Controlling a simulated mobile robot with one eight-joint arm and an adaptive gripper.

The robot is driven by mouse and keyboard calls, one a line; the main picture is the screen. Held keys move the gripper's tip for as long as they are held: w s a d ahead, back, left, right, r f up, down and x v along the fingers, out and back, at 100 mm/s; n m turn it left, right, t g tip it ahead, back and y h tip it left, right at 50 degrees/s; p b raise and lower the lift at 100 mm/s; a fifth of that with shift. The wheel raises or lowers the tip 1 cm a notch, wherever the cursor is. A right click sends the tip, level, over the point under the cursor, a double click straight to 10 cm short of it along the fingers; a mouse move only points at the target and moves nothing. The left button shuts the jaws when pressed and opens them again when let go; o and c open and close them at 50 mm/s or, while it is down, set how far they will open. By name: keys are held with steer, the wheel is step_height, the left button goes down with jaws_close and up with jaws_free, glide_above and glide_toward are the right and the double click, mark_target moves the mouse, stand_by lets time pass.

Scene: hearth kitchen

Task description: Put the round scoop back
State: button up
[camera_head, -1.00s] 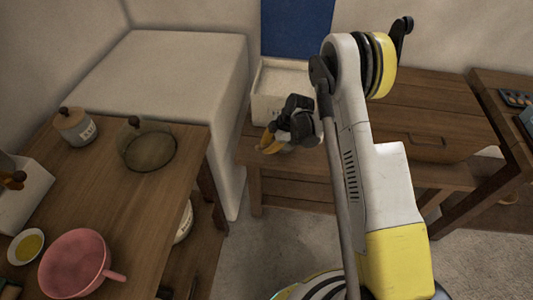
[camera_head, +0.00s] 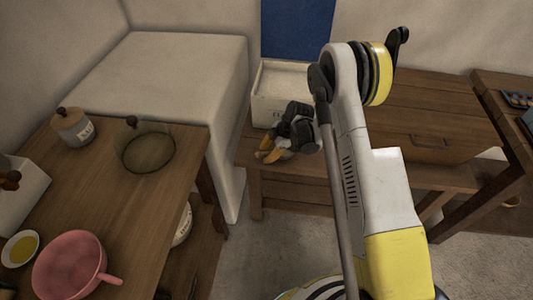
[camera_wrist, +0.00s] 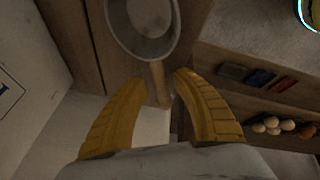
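The round scoop (camera_wrist: 143,22) shows in the wrist view as a grey round bowl with a pale wooden handle. It appears to be over a brown wooden surface. Its handle (camera_wrist: 157,82) points down in the picture, toward my gripper. My gripper (camera_wrist: 160,78) is open, with one yellow finger on each side of the handle end and visible gaps between. In the head view my gripper (camera_head: 267,155) is at the left end of the wooden bench (camera_head: 318,169), in front of a white box. The scoop is not clearly visible there.
The white box (camera_head: 264,104) stands on the bench behind my gripper. A large white block (camera_head: 185,65) is to the left. The left table holds a lidded jar (camera_head: 73,127), a glass bowl (camera_head: 147,150) and a pink pan (camera_head: 70,265). Several eggs (camera_wrist: 272,126) show in the wrist view.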

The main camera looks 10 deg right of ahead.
steer(key=s+d+r+m+t+h+p, duration=0.1)
steer(key=s+d+r+m, duration=0.2)
steer(key=r, duration=0.9)
steer(key=s+d+r+m+t+h+p, duration=0.1)
steer(key=s+r+m+p, duration=0.3)
steer(key=r, duration=0.7)
steer(key=s+d+r+m+t+b, duration=0.1)
steer(key=s+d+r+m, duration=0.3)
steer(key=r, duration=0.8)
steer(key=s+r+m+t+h, duration=0.1)
steer(key=s+m, duration=0.3)
steer(key=s, duration=0.5)
steer(key=s+r+m+t+h, duration=0.1)
steer(key=s+r+m, duration=0.3)
steer(key=s, duration=0.5)
steer(key=shift+a+r+h, duration=0.15)
steer(key=shift+h, duration=0.15)
steer(key=shift+s, duration=0.1)
